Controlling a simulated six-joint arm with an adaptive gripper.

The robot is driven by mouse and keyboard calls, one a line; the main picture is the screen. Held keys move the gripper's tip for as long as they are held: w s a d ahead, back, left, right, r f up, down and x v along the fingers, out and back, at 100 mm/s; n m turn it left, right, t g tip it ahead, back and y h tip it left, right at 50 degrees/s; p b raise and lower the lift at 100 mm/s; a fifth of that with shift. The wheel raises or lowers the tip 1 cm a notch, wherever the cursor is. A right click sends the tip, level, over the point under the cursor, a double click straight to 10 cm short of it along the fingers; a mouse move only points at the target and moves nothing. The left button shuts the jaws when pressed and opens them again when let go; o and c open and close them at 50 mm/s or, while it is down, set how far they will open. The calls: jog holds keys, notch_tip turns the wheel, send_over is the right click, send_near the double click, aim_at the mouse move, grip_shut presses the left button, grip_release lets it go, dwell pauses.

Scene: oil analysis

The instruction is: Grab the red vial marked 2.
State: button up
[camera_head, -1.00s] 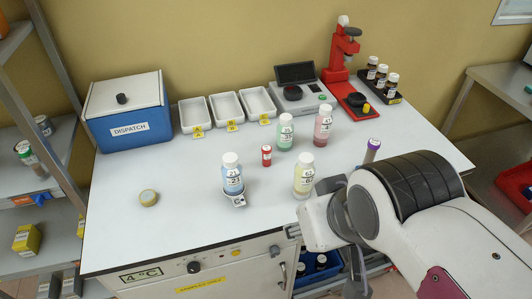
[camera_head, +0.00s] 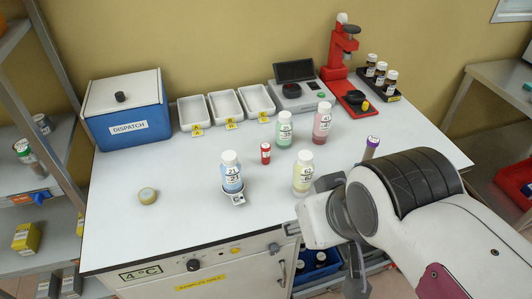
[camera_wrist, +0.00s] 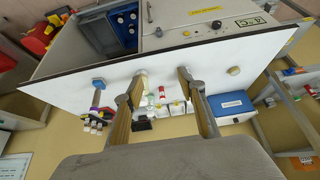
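A small red vial (camera_head: 265,153) with a white label stands upright mid-bench in the head view, between the blue bottle (camera_head: 231,174) and the green bottle (camera_head: 284,132). Its number is too small to read. A pink-red bottle (camera_head: 322,122) with a larger label stands farther back right; its label is also hard to read. In the wrist view, my gripper (camera_wrist: 161,75) is open, with its two fingers apart and nothing between them. The small red vial (camera_wrist: 162,92) appears beyond the fingers, in the gap, on the bench. The gripper fingers are not clear in the head view.
Three white trays (camera_head: 225,106), a blue dispatch box (camera_head: 128,112), a scale (camera_head: 297,92) and a red press (camera_head: 342,67) line the back. The bench's left front is mostly clear.

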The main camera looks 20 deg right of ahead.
jog(key=w+a+m+t+y, duration=0.1)
jog(key=w+a+t, duration=0.15)
jog(key=w, duration=0.75)
jog(key=w+a+t+y, duration=0.15)
jog(key=w+a, duration=0.25)
jog(key=w, duration=0.6)
jog(key=w+d+f+m+t+h, duration=0.3)
jog(key=w+d+f+h, duration=0.4)
jog(key=w, duration=0.4)
jog(key=shift+d+m+h, duration=0.3)
jog(key=shift+d+h, duration=0.1)
jog(key=shift+h, duration=0.05)
jog(key=shift+w+f, duration=0.1)
send_near(265, 148)
jog(key=shift+x, duration=1.75)
jog(key=shift+w+d+f, duration=0.3)
jog(key=shift+w+d, duration=0.05)
jog(key=shift+w, duration=0.2)
